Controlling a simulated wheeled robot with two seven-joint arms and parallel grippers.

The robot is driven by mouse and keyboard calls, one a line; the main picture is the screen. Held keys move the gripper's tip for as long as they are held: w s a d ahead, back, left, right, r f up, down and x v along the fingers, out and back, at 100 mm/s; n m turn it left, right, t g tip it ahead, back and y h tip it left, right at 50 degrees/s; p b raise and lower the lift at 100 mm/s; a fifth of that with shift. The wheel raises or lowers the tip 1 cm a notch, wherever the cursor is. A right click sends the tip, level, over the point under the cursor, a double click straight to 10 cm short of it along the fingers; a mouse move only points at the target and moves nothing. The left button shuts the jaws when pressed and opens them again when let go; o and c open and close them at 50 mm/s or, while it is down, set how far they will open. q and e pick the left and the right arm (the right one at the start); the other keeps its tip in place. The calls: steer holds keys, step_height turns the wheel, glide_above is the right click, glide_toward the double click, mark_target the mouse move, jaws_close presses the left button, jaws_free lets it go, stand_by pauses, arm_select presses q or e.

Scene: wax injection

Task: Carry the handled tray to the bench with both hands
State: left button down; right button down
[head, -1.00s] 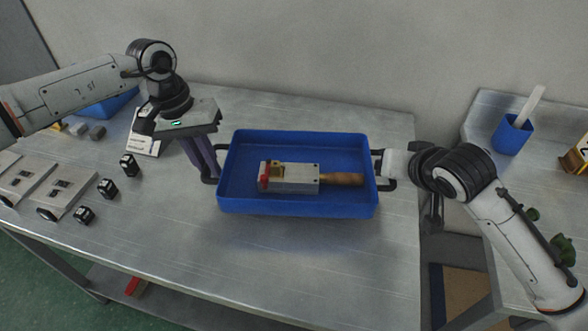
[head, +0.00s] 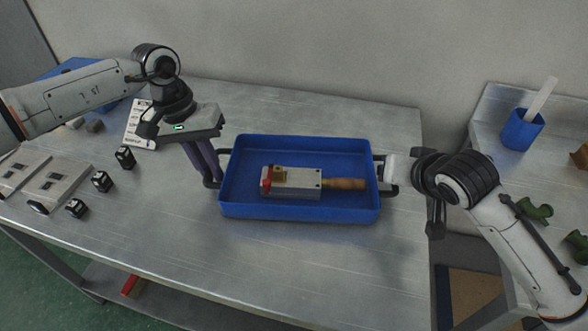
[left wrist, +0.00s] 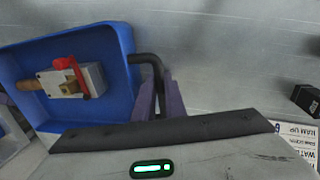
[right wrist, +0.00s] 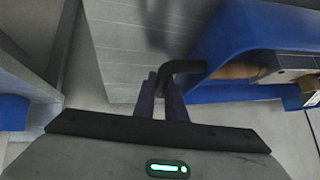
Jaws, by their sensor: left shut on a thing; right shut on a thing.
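The blue handled tray (head: 300,207) is in the middle of the head view, over the metal table, with a black handle at each end. It holds a metal block tool (head: 292,182) with a wooden handle (head: 345,184) and a red part. My left gripper (head: 212,178) is shut on the tray's left handle; the left wrist view shows its fingers (left wrist: 158,100) around that black handle (left wrist: 150,62). My right gripper (head: 388,172) is at the right handle; in the right wrist view its fingers (right wrist: 162,98) are shut on the black handle (right wrist: 183,67). The tray looks about level.
Several small black-and-white blocks and flat grey plates (head: 58,185) lie at the left of the table (head: 330,270). A printed card (head: 138,125) and a blue bin (head: 75,66) are behind them. A second bench (head: 490,120) at the right carries a blue cup (head: 522,130) and green objects (head: 536,210). A gap separates the two.

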arm_select(q)
steer(key=shift+a+f, duration=0.1)
steer(key=shift+f, duration=0.3)
arm_select(e)
steer(key=shift+d+f, duration=0.1)
steer(key=shift+f, duration=0.25)
arm_select(q)
steer(key=c, duration=2.3)
jaws_free()
steer(key=shift+f+b, duration=0.15)
steer(key=shift+b, duration=0.2)
arm_select(e)
steer(key=c, duration=2.3)
jaws_free()
steer(key=shift+f, duration=0.2)
arm_select(q)
steer(key=o, duration=0.5)
arm_select(e)
steer(key=o, duration=0.5)
steer(key=shift+r, duration=0.15)
arm_select(q)
steer(key=shift+r, duration=0.2)
